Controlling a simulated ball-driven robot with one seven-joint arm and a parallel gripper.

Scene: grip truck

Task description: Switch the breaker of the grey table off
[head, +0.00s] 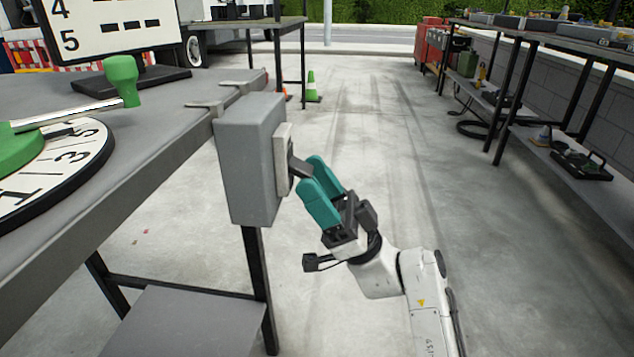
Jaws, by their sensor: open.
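The grey table (190,85) stands at the left. A grey breaker box (245,170) is fixed at its right edge. A light plate (283,158) sits on the box's right face, and a dark lever (298,166) sticks out from it toward my gripper. My gripper (309,172) has teal fingers and is open, with its fingertips close around or beside the lever. I cannot tell whether they touch it. The far finger partly hides the lever's end.
A workbench with tools (545,40) runs along the right. A green cone (312,88) stands behind. The floor between is clear.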

